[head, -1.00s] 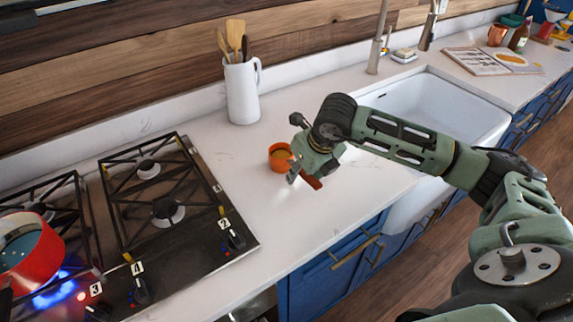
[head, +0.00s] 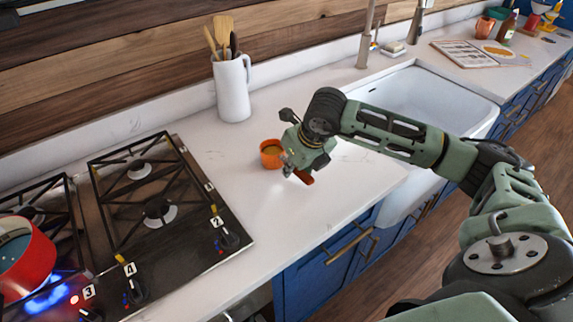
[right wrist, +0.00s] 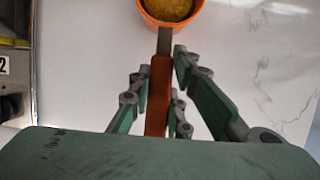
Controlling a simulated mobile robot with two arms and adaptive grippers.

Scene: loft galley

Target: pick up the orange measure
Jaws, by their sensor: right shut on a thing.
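The orange measure (head: 271,154) is a small round cup on the white counter, right of the stove. In the right wrist view its orange rim (right wrist: 147,14) is at the top edge, with something yellow-brown inside. A grey metal strip and a red-brown handle (right wrist: 158,95) run from the cup towards my wrist. My right gripper (head: 296,171) is shut on this handle, with a finger on each side of it. I cannot tell whether the cup touches the counter. My left gripper is out of view.
A gas stove (head: 165,190) stands on the left, with a red pot (head: 25,262) over a lit blue flame. A white pitcher of utensils (head: 232,90) is behind the measure. A white sink (head: 435,100) lies to the right. The counter in front is clear.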

